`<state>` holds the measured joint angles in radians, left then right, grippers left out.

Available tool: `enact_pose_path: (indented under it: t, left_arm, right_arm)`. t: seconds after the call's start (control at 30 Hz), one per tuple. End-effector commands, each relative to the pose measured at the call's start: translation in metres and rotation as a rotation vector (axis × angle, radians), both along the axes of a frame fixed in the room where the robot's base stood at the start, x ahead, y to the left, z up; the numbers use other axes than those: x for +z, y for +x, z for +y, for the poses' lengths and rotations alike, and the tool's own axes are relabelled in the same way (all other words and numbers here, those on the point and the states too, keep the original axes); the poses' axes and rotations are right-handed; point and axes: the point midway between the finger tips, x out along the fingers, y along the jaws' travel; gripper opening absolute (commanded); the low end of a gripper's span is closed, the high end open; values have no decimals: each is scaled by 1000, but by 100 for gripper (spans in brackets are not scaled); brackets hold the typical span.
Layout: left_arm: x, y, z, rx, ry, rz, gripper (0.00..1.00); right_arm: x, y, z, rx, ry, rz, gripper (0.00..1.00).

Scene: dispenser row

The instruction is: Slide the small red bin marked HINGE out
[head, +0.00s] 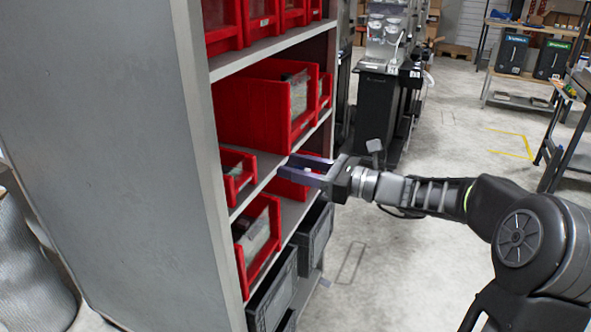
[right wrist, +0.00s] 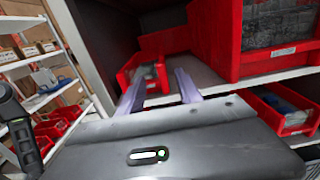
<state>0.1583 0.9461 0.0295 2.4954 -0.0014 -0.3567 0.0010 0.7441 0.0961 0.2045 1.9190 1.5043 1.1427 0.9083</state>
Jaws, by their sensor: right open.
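Several red bins stand in a grey rack; I cannot read a HINGE label on any. In the head view a small red bin (head: 238,172) sits on the middle shelf by the near side panel. Another red bin (head: 290,189) is partly hidden behind my right gripper (head: 308,168). That gripper is open, its two purple fingers pointing at the rack. In the right wrist view a small red bin (right wrist: 142,78) with a pale label shows beyond and between the fingertips (right wrist: 160,84); I cannot tell whether they touch it. My left gripper is not in view.
A large red bin (head: 253,110) is on the shelf above, and a filled red bin (head: 257,238) is below. Dark grey crates (head: 273,297) stand on the lower shelves. The floor (head: 372,265) in front of the rack is clear.

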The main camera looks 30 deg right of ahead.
Motion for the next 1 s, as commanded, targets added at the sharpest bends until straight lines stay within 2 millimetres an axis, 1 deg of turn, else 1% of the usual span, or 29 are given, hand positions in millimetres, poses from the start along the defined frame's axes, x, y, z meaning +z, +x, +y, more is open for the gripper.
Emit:
enact_pose_path:
  t: [0.27, 0.43, 0.57, 0.9, 1.0]
  left_arm:
    - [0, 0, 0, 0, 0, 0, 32]
    - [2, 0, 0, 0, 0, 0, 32]
    - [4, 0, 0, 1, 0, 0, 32]
    - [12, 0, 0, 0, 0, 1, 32]
    - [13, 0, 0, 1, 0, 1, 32]
  right_arm:
    - [-1, 0, 0, -1, -3, 2, 42]
    - [-1, 6, 5, 0, -4, 2, 42]
    - [-1, 16, 14, 0, -2, 4, 42]
    - [0, 52, 44, 1, -2, 2, 42]
    - [-1, 58, 48, 0, -4, 2, 42]
